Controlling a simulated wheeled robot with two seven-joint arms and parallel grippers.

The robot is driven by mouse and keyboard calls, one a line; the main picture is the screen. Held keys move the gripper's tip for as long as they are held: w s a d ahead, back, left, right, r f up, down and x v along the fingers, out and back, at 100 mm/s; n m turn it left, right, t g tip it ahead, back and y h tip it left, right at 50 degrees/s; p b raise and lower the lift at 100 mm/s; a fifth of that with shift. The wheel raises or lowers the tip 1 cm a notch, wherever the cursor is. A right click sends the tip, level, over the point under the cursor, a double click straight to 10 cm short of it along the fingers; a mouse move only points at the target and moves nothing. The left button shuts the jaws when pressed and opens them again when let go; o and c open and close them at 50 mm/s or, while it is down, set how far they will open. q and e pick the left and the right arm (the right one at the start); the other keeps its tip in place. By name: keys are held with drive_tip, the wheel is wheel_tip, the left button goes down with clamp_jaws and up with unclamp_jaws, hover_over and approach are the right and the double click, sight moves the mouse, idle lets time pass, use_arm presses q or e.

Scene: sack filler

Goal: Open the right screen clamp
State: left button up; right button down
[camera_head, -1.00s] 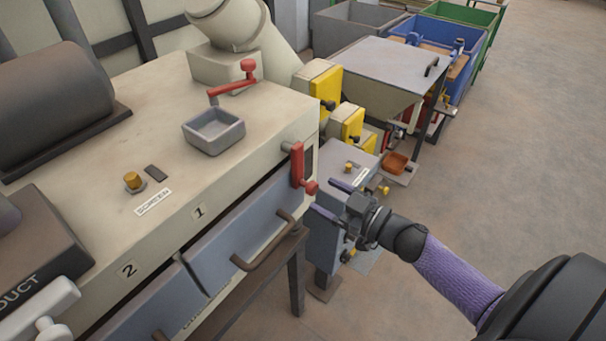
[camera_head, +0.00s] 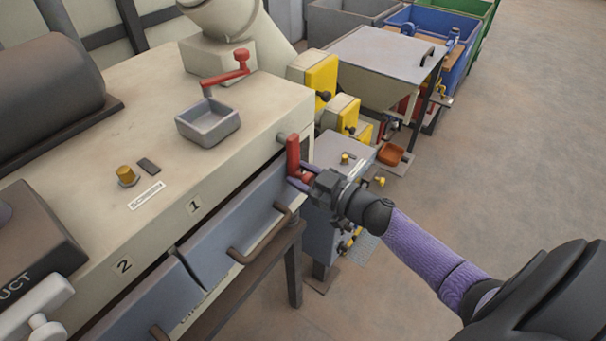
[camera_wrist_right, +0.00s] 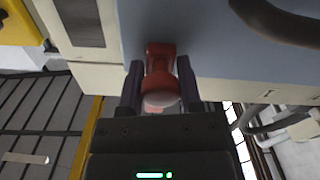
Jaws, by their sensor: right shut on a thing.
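The right screen clamp is a red lever (camera_head: 293,155) at the right front corner of the cream screen housing. It points down, with a rounded red knob at its lower end. My right gripper (camera_head: 302,178) is shut on this knob, coming from the right. In the right wrist view the red knob (camera_wrist_right: 160,91) sits between the two dark fingers of my right gripper (camera_wrist_right: 159,88). The fingers partly hide the knob in the head view.
Blue-grey drawer fronts (camera_head: 237,229) with a brown bar handle (camera_head: 262,236) lie just left of the gripper. A grey tray (camera_head: 208,122) and a red crank (camera_head: 227,73) are on top of the housing. A grey box (camera_head: 342,150) stands behind the gripper. Open floor lies to the right.

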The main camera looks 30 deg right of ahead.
use_arm(q)
drive_tip(key=shift+a, duration=0.5)
drive_tip(key=shift+d, duration=0.25)
drive_tip(key=shift+d, duration=0.3)
drive_tip(key=shift+r, duration=0.15)
use_arm(e)
drive_tip(key=shift+a, duration=0.1)
